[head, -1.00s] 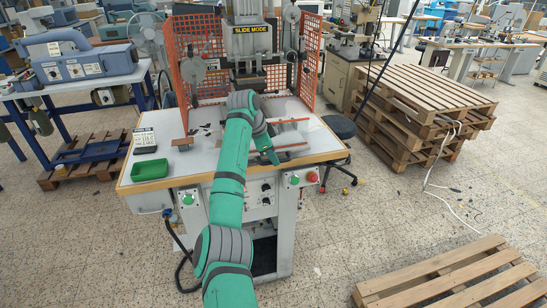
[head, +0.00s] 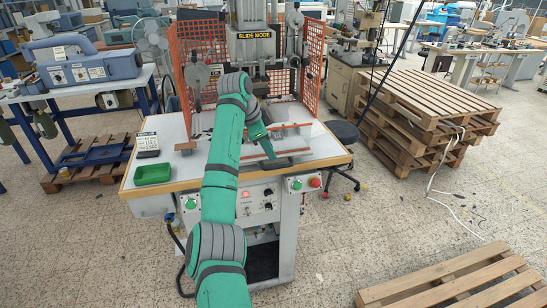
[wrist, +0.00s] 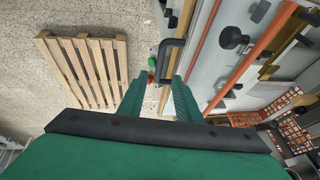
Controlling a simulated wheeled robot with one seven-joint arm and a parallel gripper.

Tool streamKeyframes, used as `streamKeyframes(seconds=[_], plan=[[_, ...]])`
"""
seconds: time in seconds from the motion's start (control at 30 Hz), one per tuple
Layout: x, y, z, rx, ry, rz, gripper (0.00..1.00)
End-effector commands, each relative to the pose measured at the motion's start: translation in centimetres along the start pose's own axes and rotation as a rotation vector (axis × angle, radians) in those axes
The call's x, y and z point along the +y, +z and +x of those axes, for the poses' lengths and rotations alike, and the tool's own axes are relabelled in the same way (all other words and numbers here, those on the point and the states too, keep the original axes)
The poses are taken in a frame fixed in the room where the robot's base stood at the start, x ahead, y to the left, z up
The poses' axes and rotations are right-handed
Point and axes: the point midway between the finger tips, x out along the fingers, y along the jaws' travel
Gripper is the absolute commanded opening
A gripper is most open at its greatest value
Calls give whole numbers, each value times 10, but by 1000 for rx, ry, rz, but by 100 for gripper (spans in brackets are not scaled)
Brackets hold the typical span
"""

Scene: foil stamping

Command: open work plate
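The foil stamping press (head: 254,42) stands on a white-topped bench, its sign reading "SLIDE MODE". The work plate (head: 290,143) is a low grey assembly with reddish bars, partly hidden by my arm in the head view. My gripper (head: 268,152) is over its front part. In the wrist view my gripper (wrist: 160,76) has its two green fingers apart with nothing held between them. A black bar handle (wrist: 168,58) shows just beyond the fingertips, closer to the right finger. I cannot tell whether a finger touches it.
Orange mesh guards (head: 312,60) flank the press. A green tray (head: 153,174) and a small sign (head: 147,143) are on the bench's left. Green and red buttons (head: 305,183) are on the front.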

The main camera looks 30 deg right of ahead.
Motion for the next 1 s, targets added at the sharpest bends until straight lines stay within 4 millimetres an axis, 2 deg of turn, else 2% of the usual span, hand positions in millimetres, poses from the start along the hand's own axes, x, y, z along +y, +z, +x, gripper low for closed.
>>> streamKeyframes(seconds=[0.1,0.3,1.0], plan=[[0,-1,-18,1,-2,1,31],[0,-1,-31,1,0,1,31],[0,-1,-32,1,0,1,31]])
